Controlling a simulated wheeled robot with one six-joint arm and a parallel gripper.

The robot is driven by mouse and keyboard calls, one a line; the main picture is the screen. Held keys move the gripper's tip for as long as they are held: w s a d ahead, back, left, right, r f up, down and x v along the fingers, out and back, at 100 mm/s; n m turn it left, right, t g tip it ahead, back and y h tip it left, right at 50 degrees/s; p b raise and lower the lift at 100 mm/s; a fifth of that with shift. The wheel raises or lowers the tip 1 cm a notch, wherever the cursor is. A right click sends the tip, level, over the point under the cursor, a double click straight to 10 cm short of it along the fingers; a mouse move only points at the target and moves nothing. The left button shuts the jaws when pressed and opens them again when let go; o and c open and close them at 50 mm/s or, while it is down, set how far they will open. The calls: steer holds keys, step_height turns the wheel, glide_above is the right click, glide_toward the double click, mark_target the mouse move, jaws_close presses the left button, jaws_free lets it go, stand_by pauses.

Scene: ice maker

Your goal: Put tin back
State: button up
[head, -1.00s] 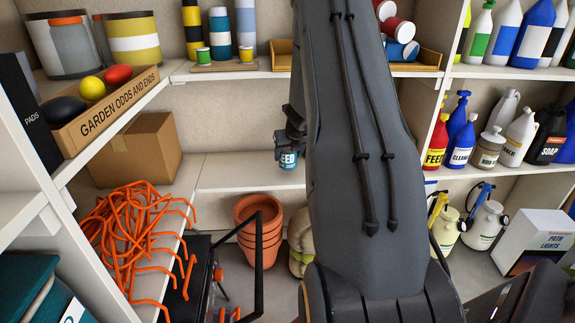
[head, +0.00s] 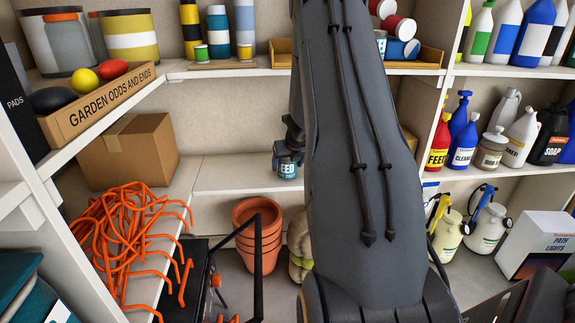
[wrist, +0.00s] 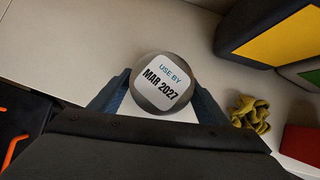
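A small tin (wrist: 162,82) with a dark lid is between the blue fingers of my gripper (wrist: 162,95) in the wrist view. Its lid label reads "USE BY MAR 2027". The fingers are closed in on both its sides. In the head view the tin (head: 287,170) shows a teal side label ending in "EED", at the left of my arm, by the middle shelf (head: 240,174). I cannot tell whether its base touches the shelf. My arm hides the part of the shelf to its right.
A carton (head: 130,152) and orange cords (head: 125,240) stand left. Stacked pots (head: 257,238) are below. In the wrist view, boxes (wrist: 270,40) and a yellow cloth (wrist: 250,113) lie right. The shelf left of the tin is bare.

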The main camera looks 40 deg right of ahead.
steer(key=shift+o, duration=0.3)
steer(key=shift+r, duration=0.2)
steer(key=p+v, duration=0.4)
steer(key=v, duration=0.8)
steer(key=s+a+r+n+g+y, duration=0.1)
steer(key=s+a+r+n, duration=0.15)
steer(key=a+n, duration=0.4)
steer(key=s+a+r+n+y, duration=0.1)
steer(key=s+a+n, duration=0.2)
steer(key=a+n, duration=0.4)
steer(key=s+a+r+n+g+y, duration=0.1)
steer(key=s+a+r+n, duration=0.15)
steer(key=a+n, duration=0.45)
steer(key=s+a+n+g, duration=0.1)
steer(key=s+a+n, duration=0.2)
steer(key=s+n, duration=0.3)
steer(key=s+a+n+g, duration=0.1)
steer(key=s+a+n, duration=0.3)
steer(key=s, duration=0.3)
steer(key=s+a+r+n+g, duration=0.1)
steer(key=s+a+n+g, duration=0.1)
steer(key=s+n, duration=0.4)
steer(key=shift+s+a+n, duration=0.4)
steer(key=shift+a+n, duration=0.35)
steer(key=shift+n, duration=0.1)
